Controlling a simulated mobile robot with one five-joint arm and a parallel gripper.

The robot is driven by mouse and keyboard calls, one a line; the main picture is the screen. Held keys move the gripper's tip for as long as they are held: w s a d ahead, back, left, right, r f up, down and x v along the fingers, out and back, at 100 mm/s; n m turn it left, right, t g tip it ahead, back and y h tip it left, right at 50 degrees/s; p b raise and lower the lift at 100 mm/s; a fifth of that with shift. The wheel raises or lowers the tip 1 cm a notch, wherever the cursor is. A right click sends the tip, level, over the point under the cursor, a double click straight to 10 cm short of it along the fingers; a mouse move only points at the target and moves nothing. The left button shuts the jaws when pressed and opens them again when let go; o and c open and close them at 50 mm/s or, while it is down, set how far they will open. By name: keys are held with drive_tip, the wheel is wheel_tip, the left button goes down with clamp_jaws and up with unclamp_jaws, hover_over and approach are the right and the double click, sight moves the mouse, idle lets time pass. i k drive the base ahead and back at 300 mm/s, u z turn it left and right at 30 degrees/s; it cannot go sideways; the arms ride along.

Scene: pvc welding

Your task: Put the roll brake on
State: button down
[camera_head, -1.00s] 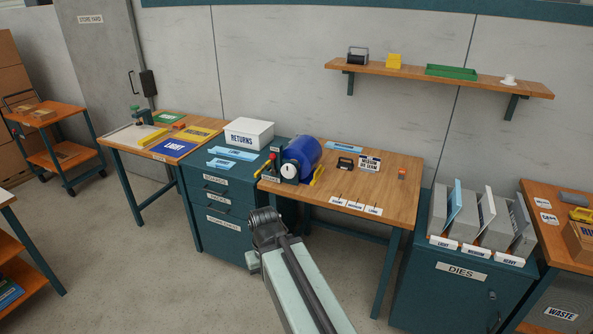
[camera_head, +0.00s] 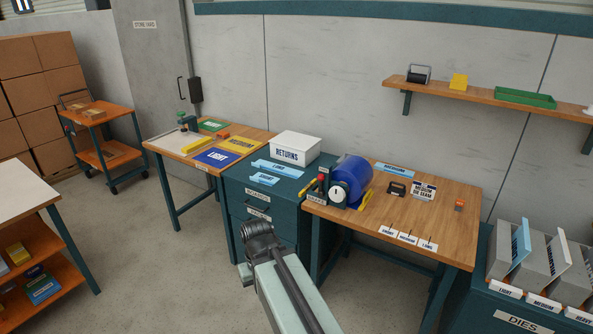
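A blue roll (camera_head: 354,173) with a white round end sits at the left end of the wooden bench. Beside its left end is a small dark upright mount with red and green parts (camera_head: 322,182) and a yellow-orange lever-like piece (camera_head: 305,187). A small label below is too small to read, and I cannot tell which part is the brake or its setting. The end of my arm, with my gripper (camera_head: 258,232), shows low in the middle, in front of the teal drawer cabinet and apart from the roll. Its fingers cannot be made out.
The wooden bench (camera_head: 440,237) holds a dark tool, a printed card and length labels. The teal cabinet (camera_head: 236,200) carries a white returns box (camera_head: 296,146) and blue strips. A die rack (camera_head: 541,262) stands at right. A shelving table (camera_head: 25,203) is at left; floor between is clear.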

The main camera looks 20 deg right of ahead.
sight(321, 177)
drive_tip(key=u, duration=0.25)
drive_tip(key=i, duration=1.2)
drive_tip(key=z, duration=0.15)
